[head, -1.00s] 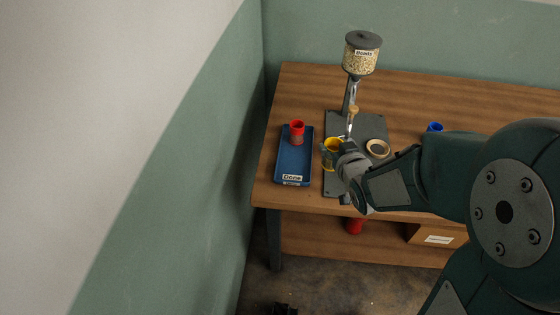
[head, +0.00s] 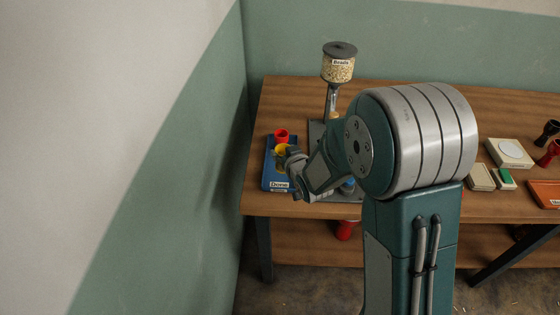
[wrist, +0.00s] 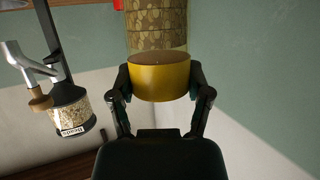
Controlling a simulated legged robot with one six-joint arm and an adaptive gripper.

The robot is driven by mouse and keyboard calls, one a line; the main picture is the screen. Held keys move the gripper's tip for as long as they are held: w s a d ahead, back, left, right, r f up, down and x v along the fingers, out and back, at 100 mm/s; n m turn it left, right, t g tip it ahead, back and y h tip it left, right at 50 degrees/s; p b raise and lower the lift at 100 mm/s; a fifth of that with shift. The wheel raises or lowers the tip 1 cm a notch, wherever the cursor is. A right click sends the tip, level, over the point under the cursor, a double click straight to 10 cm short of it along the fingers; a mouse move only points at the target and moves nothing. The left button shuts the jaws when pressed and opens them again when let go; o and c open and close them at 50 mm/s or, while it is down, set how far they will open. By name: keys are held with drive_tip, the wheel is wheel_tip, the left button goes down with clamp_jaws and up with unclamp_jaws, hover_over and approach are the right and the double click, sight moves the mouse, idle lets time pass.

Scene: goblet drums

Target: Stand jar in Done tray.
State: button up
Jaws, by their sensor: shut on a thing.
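The yellow jar (head: 281,148) is in my gripper (head: 284,157), over the blue Done tray (head: 270,169) at the left end of the bench. In the wrist view my gripper (wrist: 160,85) is shut around the yellow band of the jar (wrist: 160,76), with a finger on each side. A mottled brown-gold part extends above the band, and its far end is cut off. Whether the jar touches the tray is hidden by my wrist.
Pads and an orange tray (head: 545,193) lie on the right.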

drive_tip(key=w+f, duration=0.1)
drive_tip(key=f, duration=0.1)
drive_tip(key=w+a+f, duration=0.1)
drive_tip(key=w+f, duration=0.1)
drive_tip(key=shift+w+f, duration=0.15)
drive_tip(key=shift+w, duration=0.05)
drive_tip(key=shift+f, duration=1.5)
drive_tip(key=o, duration=1.3)
